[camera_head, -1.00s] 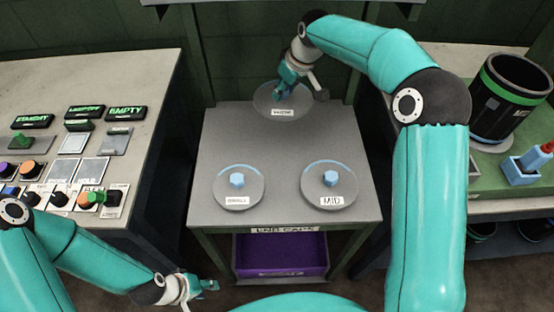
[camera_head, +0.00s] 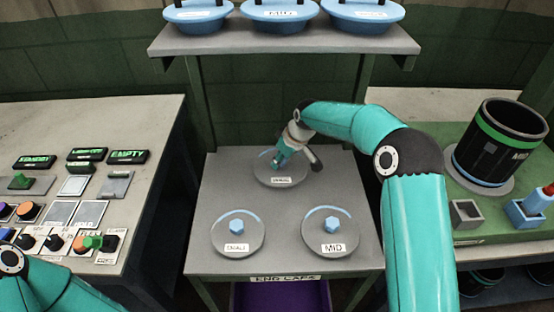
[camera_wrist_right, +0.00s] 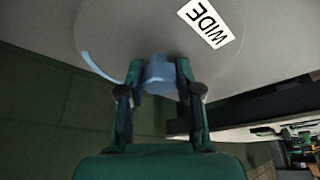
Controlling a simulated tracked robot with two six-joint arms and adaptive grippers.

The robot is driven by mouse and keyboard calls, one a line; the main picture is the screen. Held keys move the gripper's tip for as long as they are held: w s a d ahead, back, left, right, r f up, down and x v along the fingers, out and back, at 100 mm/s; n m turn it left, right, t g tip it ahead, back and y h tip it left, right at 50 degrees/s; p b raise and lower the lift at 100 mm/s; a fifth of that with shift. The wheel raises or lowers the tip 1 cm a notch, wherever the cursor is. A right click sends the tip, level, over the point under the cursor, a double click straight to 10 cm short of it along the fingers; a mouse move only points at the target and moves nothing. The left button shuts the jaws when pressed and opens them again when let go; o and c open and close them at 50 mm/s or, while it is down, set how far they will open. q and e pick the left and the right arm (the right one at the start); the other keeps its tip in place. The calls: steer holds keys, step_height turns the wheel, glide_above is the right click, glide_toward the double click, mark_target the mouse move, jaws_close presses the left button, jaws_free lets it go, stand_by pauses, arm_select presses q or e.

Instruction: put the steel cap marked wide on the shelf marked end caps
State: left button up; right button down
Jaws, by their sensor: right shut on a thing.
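The steel cap marked wide (camera_head: 264,173) is a grey disc at the back of the grey shelf marked end caps (camera_head: 285,262); its label reads WIDE in the right wrist view (camera_wrist_right: 120,35). My right gripper (camera_head: 279,160) is shut on the cap's blue knob, which shows between its fingers in the wrist view (camera_wrist_right: 159,75). The cap overlaps the shelf top near its back edge; I cannot tell whether it touches. Two other caps, small (camera_head: 220,239) and mid (camera_head: 347,232), lie in front of it. My left gripper is out of view; only its arm shows.
An upper shelf (camera_head: 285,45) with blue lidded pieces (camera_head: 280,12) stands behind. A purple bin (camera_head: 280,298) is underneath. A control panel bench (camera_head: 140,140) is at left; a black cylinder with a green band (camera_head: 497,150) stands at right.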

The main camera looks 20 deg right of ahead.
steer(key=c, duration=0.8)
jaws_free()
steer(key=shift+r, duration=0.1)
steer(key=b+v, duration=0.1)
steer(key=v, duration=1.1)
steer(key=shift+s, duration=0.1)
